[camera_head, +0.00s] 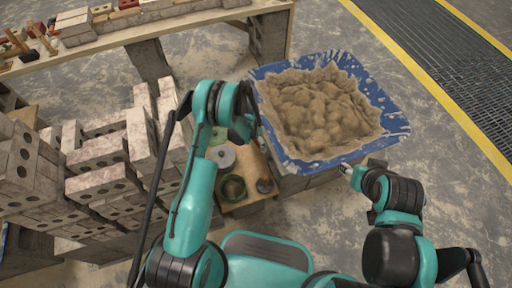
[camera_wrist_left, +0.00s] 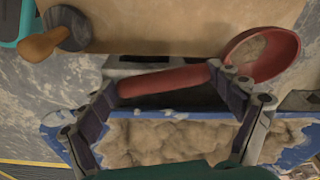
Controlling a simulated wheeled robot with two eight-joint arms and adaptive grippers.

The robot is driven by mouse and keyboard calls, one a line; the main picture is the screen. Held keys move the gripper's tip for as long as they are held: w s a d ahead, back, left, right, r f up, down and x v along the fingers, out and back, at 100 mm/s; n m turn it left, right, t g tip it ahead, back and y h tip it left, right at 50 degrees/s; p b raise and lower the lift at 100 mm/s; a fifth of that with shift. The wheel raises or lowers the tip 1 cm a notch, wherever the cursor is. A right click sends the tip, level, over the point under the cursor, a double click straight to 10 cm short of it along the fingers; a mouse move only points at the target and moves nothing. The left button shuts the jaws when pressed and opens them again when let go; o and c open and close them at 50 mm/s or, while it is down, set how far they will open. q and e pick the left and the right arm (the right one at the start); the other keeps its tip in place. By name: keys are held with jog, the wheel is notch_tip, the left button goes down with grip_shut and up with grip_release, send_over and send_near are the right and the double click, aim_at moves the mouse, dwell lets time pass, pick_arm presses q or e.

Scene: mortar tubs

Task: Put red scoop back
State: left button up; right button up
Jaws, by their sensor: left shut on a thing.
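The red scoop (camera_wrist_left: 262,52) shows in the left wrist view, its bowl at the upper right and its handle running left between my fingers. My left gripper (camera_wrist_left: 168,84) is shut on the scoop's handle. In the head view my left gripper (camera_head: 257,130) is at the left edge of the blue mortar tub (camera_head: 398,122); I cannot make out the scoop there. The tub is full of lumpy brown mortar (camera_head: 315,108), also seen in the left wrist view (camera_wrist_left: 165,140). My right gripper (camera_head: 346,170) is by the tub's front right side; its fingers are too small to read.
A wooden board (camera_head: 236,207) left of the tub bears a green ring (camera_head: 233,188) and a grey disc (camera_head: 221,156). Brick stacks (camera_head: 103,152) stand at the left. A bench (camera_head: 190,22) with tools and bricks is at the back.

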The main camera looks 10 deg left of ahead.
pick_arm(q)
jog(key=shift+m, duration=0.7)
jog(key=f, duration=0.5)
jog(key=shift+w+d+f, duration=0.15)
jog(key=shift+w+f, duration=0.05)
jog(key=shift+f, duration=0.05)
jog(key=shift+f+b, duration=0.85)
jog(key=shift+f, duration=1.5)
jog(key=o, duration=1.6)
notch_tip(320, 180, up, 12)
jog(key=s+a, duration=0.1)
jog(key=shift+a, duration=0.1)
